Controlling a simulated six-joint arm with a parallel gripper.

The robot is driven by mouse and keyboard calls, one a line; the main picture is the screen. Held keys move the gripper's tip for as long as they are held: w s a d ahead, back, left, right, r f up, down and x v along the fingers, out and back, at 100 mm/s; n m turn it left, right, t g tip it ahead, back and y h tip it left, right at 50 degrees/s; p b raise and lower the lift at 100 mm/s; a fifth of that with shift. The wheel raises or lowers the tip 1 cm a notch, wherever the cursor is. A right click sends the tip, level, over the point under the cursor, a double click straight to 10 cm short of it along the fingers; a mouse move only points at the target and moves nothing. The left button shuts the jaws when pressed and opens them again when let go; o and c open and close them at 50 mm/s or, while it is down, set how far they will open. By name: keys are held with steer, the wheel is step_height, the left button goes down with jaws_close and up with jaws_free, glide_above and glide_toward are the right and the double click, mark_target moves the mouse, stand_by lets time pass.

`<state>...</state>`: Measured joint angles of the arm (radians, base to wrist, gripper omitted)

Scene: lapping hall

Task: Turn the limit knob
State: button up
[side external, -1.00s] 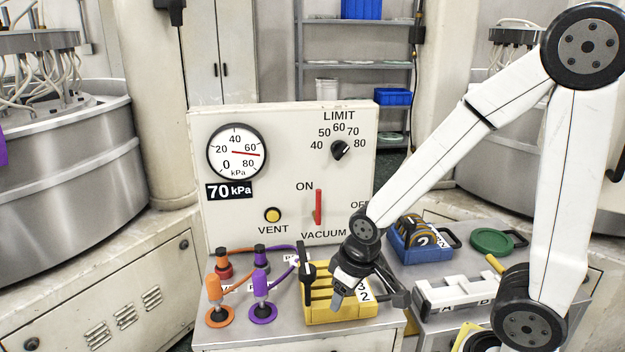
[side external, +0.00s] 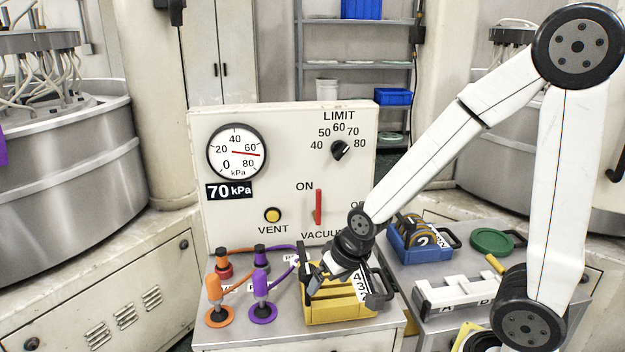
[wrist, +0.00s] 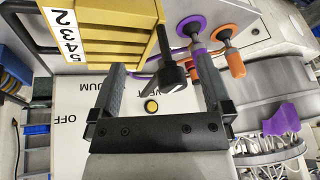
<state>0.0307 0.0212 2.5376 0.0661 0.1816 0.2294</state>
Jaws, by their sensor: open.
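The black limit knob (side external: 340,150) sits at the upper right of the cream panel (side external: 290,170), under a scale marked 40 to 80. Its small pale mark faces the upper right, but I cannot tell the exact number. My gripper (side external: 316,284) is low in front of the panel, over the yellow rack, well below the knob and apart from it. In the wrist view my gripper (wrist: 160,78) is open, with its two fingers wide apart. A black rod-like part (wrist: 172,70) by the yellow rack shows between the fingers; I cannot tell its depth. The knob is not seen there.
The yellow rack (side external: 345,312) stands on the bench below the panel. Orange and purple fittings (side external: 262,284) with hoses stand left of it. The red vacuum lever (side external: 318,207) and yellow vent button (side external: 272,215) are on the panel. A blue rack (side external: 420,252) stands at right.

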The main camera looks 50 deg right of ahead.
steer(key=w+d+r+m+t+h, duration=0.1)
steer(key=w+d+r+m+t, duration=0.25)
steer(key=w+m, duration=0.3)
steer(key=m+t+h, duration=0.5)
steer(key=m+h, duration=0.7)
steer(key=m, duration=1.3)
glide_toward(343, 153)
steer(key=x, duration=0.4)
steer(key=shift+a+r, duration=0.1)
steer(key=shift+a, duration=0.1)
steer(key=shift+x, duration=3.9)
steer(key=shift+s, duration=0.1)
steer(key=shift+c, duration=0.2)
